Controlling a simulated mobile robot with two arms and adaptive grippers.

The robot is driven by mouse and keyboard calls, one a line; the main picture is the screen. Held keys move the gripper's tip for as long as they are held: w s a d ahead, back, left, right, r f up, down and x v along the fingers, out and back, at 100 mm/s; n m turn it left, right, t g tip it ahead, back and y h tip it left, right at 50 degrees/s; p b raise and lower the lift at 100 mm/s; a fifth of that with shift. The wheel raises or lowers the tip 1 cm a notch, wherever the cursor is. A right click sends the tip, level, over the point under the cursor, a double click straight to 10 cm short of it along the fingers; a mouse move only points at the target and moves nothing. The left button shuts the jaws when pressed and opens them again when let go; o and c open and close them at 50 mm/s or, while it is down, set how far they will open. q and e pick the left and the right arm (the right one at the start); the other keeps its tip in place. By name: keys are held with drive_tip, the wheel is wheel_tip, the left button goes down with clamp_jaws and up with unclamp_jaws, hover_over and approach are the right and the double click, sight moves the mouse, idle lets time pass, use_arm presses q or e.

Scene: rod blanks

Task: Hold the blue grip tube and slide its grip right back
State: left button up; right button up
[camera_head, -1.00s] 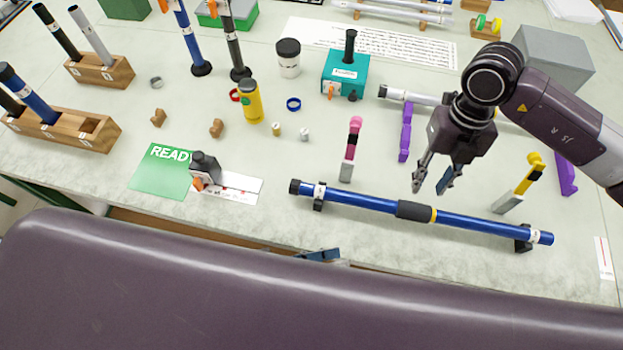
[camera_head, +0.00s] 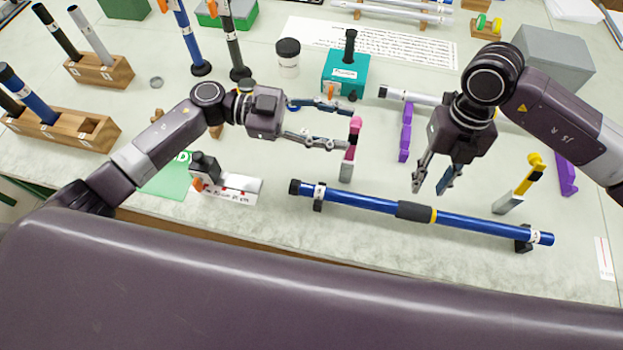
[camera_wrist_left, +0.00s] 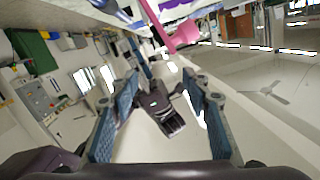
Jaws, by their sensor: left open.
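The blue grip tube (camera_head: 365,201) lies across two dark supports near the table's front edge, tilted in the picture with its right end lower. Its black grip (camera_head: 412,210) with a yellow band sits near the middle of the tube. My left gripper (camera_head: 350,143) is above the table, up and left of the grip, with its fingers pointing right. It is open and empty; its two spread fingers show in the left wrist view (camera_wrist_left: 160,100). My right gripper (camera_head: 428,188) is open and empty, pointing down just above and beyond the grip, apart from the tube.
A pink-topped stand (camera_head: 354,135) is close to my left fingertips. A purple rest (camera_head: 405,132) and a yellow-topped stand (camera_head: 526,180) flank my right gripper. A teal box (camera_head: 345,72) stands behind. A small dark device (camera_head: 205,168) lies by the green card (camera_head: 166,182).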

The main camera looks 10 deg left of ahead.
use_arm(q)
drive_tip(key=w+a, duration=0.1)
drive_tip(key=w, duration=0.2)
drive_tip(key=n+g+y, duration=0.2)
drive_tip(key=n+y, duration=0.1)
approach(332, 191)
drive_tip(key=x, duration=0.4)
drive_tip(key=shift+d, duration=0.45)
drive_tip(key=shift+s+d+f, duration=0.15)
drive_tip(key=shift+d+f, duration=0.05)
drive_tip(key=shift+f, duration=0.05)
drive_tip(key=x, duration=0.7)
drive_tip(key=shift+f, duration=0.1)
